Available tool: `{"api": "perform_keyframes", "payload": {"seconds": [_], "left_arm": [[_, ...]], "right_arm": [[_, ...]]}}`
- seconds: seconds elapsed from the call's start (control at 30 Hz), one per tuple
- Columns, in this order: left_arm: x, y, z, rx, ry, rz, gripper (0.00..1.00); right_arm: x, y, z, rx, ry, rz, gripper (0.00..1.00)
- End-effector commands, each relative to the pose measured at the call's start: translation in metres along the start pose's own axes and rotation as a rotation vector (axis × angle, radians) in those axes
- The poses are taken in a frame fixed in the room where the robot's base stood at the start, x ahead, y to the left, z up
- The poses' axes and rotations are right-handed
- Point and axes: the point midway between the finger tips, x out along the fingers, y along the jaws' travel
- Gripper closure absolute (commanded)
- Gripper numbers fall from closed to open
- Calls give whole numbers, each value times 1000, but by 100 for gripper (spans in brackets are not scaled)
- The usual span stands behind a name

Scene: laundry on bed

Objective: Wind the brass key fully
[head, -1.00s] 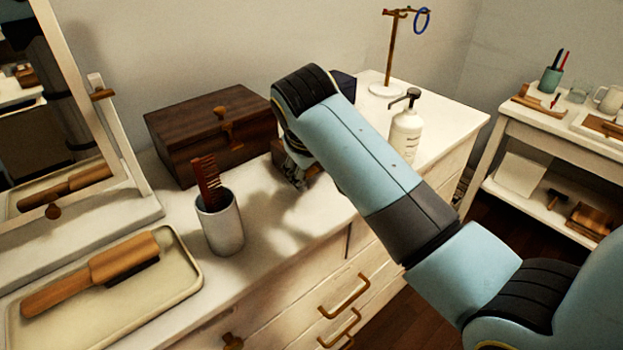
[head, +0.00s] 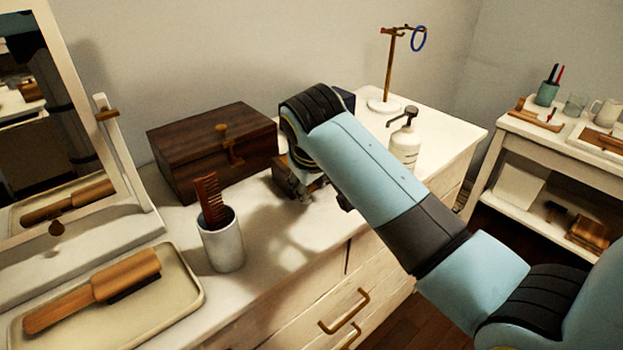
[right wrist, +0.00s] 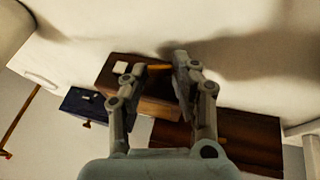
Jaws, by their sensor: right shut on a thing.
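The brass key (right wrist: 158,68) shows as a short orange-gold bar between the fingertips in the right wrist view. It sits at the side of a small brown wooden box (right wrist: 112,76) with a pale square on top. My right gripper (right wrist: 159,70) is shut on the key, one finger on each side. In the head view my right gripper (head: 302,192) is low over the dresser top, in front of the small box, and my forearm hides most of that box and the key. How far the key is turned cannot be told. My left gripper is not in view.
A large dark wooden box (head: 190,160) stands left of the gripper, a dark blue box (right wrist: 82,104) beside the small one. A white cup with a comb (head: 222,245), a brush tray (head: 180,308), a mirror (head: 130,170), a pump bottle (head: 405,150) and a ring stand (head: 391,70) surround it.

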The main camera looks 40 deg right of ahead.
Motion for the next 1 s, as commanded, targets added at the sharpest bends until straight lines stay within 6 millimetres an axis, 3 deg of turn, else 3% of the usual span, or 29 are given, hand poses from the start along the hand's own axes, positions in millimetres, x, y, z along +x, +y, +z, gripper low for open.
{"api": "perform_keyframes", "payload": {"seconds": [0.03, 0.1, 0.3, 0.73, 0.77, 0.9, 1.0], "left_arm": [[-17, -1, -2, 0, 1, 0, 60], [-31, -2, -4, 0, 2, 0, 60], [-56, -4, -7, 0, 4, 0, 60], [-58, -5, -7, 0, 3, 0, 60], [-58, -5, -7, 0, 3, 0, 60], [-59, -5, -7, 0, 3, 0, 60], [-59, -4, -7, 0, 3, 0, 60]], "right_arm": [[-6, 5, -1, 10, -6, -28, 100], [-7, 6, -1, 31, -8, -78, 100], [-4, 8, 0, 89, -7, -212, 100], [0, 6, 1, 112, -4, -262, 100], [0, 6, 1, 112, -4, -262, 70], [0, 6, 1, 111, -4, -262, 52], [0, 6, 1, 111, -4, -262, 50]]}}
